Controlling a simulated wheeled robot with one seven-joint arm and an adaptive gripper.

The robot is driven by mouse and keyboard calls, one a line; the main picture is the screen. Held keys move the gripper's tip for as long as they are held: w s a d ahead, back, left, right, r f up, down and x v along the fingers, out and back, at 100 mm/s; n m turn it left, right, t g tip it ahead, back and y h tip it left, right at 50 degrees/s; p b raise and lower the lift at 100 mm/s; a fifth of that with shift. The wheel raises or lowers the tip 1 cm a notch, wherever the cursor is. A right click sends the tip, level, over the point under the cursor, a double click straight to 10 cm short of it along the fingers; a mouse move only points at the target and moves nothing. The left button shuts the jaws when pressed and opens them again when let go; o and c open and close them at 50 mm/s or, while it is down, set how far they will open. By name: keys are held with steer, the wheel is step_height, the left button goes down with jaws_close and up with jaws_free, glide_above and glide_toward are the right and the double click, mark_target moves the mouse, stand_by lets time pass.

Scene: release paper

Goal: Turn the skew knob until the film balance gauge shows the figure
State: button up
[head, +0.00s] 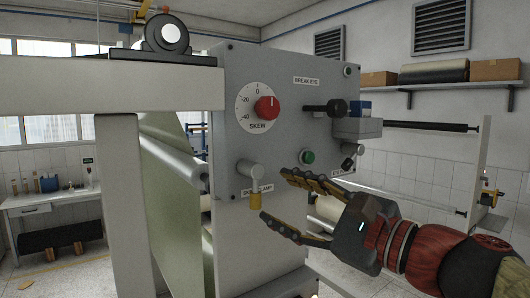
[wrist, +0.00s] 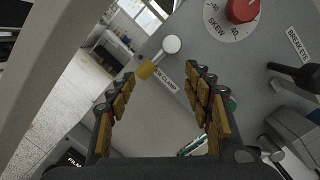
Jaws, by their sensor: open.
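The red skew knob (head: 267,107) sits on a white dial marked 0, -20, -40 and labelled SKEW, on the grey panel (head: 228,75). It shows at the top right in the wrist view (wrist: 241,10). Below it is the skew clamp, a grey lever with a yellow end (head: 255,200); the lever also shows in the wrist view (wrist: 172,44). My gripper (head: 272,196) is open and empty, below and right of the knob, near the clamp and touching neither as far as I can tell.
A black handle (head: 325,108) labelled BREAK EYE and a grey-blue box (head: 358,125) stick out right of the knob. A green button (head: 308,157) sits below them. A pale film web (head: 175,195) and a white frame post (head: 125,205) stand at left.

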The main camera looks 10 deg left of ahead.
mark_target(272, 112)
step_height(272, 112, up, 12)
steer(key=d+m+t+y, duration=0.2)
steer(key=m+t, duration=0.2)
steer(key=m, duration=0.4)
steer(key=shift+w+f+p+x, duration=0.15)
steer(key=shift+p+x, duration=0.4)
steer(key=shift+x, duration=1.4)
steer(key=shift+w+f+p+x, duration=0.15)
steer(key=shift+p+x, duration=0.35)
steer(key=shift+x, duration=1.4)
steer(key=shift+s, duration=0.1)
steer(key=shift+c, duration=0.2)
steer(key=c, duration=1.1)
